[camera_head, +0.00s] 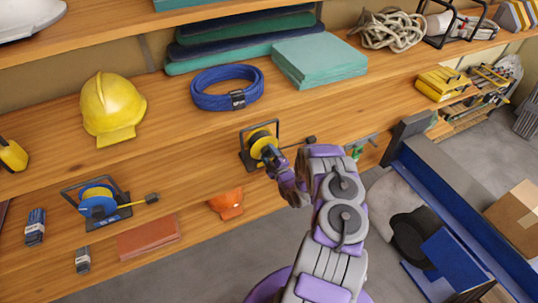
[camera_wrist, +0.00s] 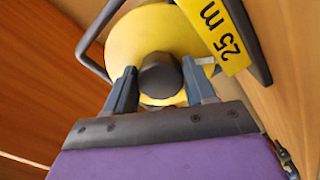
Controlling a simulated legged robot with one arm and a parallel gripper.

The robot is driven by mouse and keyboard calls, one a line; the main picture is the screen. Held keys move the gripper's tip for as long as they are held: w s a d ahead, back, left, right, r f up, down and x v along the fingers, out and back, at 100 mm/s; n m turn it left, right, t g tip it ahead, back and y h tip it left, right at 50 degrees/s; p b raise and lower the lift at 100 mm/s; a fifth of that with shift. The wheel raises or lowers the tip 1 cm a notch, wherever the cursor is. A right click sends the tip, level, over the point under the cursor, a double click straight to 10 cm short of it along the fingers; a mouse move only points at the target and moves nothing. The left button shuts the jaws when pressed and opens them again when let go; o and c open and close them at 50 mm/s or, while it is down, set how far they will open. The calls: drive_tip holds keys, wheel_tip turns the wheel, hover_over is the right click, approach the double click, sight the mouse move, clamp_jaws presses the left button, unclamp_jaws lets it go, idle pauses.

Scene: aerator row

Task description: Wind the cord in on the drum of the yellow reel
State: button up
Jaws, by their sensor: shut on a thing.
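The yellow reel (camera_head: 261,140) stands on the wooden shelf in the middle of the head view, in a dark frame. In the wrist view its yellow drum (camera_wrist: 125,48) fills the upper middle, with a dark round knob (camera_wrist: 159,75) in front. My gripper (camera_wrist: 158,82) is at the reel, its two fingers on either side of the knob and shut on it. In the head view my gripper (camera_head: 275,158) partly hides the reel. A yellow label reading "25 m" (camera_wrist: 222,38) is at the reel's upper right. I cannot make out the cord.
A blue reel (camera_head: 97,203) stands at the lower left. An orange object (camera_head: 227,203) lies below the yellow reel. A blue bench (camera_head: 460,205) is at right.

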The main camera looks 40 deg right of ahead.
drive_tip(key=shift+a+f, duration=0.1)
drive_tip(key=shift+c, duration=0.6)
drive_tip(key=shift+m, duration=0.3)
